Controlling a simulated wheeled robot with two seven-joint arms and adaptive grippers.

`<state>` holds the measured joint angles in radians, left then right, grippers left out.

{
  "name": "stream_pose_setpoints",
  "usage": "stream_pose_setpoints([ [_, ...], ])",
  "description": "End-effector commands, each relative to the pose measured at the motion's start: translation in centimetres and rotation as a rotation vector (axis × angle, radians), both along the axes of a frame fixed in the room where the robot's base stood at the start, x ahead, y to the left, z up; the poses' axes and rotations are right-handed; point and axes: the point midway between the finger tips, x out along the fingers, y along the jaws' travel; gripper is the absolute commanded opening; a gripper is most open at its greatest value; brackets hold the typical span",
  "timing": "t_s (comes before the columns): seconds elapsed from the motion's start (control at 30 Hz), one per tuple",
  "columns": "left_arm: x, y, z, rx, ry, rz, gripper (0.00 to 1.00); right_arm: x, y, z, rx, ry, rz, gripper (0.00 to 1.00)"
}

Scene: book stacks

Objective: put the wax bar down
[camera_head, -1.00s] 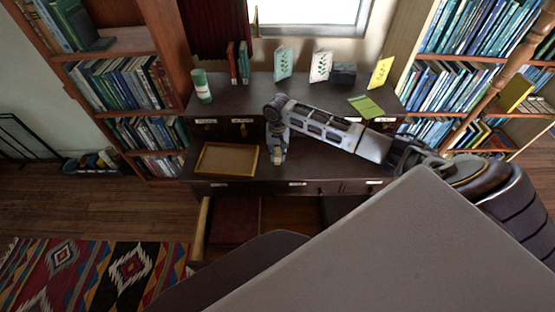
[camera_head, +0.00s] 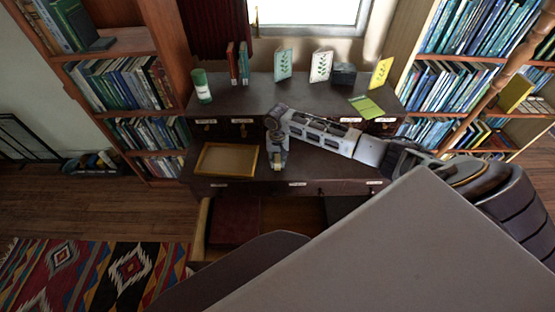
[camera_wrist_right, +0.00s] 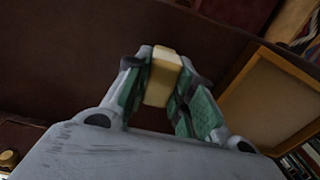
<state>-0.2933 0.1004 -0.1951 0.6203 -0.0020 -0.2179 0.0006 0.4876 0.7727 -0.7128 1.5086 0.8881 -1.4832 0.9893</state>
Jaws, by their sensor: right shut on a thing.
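The wax bar (camera_wrist_right: 162,77) is a pale yellow block between the fingers of my right gripper in the right wrist view. My right gripper (camera_head: 277,168) is shut on it and points down over the dark desk (camera_head: 300,169), just right of a shallow wooden tray (camera_head: 207,174). In the head view the bar is too small and covered to make out clearly. Whether the bar touches the desk top, I cannot tell. The tray also shows at the right of the right wrist view (camera_wrist_right: 225,105). My left gripper is not in view.
On the upper shelf are a green-and-white canister (camera_head: 202,87), upright cards (camera_head: 321,66), a dark box (camera_head: 344,74) and a green booklet (camera_head: 366,107). Bookcases flank the desk. Bare desk top lies right of my gripper.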

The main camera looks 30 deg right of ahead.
Motion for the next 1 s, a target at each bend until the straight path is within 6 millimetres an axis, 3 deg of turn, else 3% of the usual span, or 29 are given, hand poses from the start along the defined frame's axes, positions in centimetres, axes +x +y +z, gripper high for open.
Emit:
stream_pose_setpoints([
  [0.23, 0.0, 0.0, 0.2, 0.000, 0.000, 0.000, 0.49, 0.0, 0.0, -0.2, 0.001, -0.001, 0.000, 0.06],
  [0.27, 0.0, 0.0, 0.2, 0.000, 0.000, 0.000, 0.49, 0.0, 0.0, -0.2, 0.000, -0.001, 0.000, 0.26],
  [0.43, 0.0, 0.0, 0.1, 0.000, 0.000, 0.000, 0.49, 0.0, 0.0, -0.2, -0.001, -0.001, 0.000, 0.46],
  [0.83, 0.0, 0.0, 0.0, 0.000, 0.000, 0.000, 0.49, 0.0, 0.0, -0.1, -0.001, -0.001, 0.000, 0.46],
  [1.0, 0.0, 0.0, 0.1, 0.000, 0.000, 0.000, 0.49, 0.1, 0.0, 0.8, 0.001, -0.002, 0.000, 0.46],
])
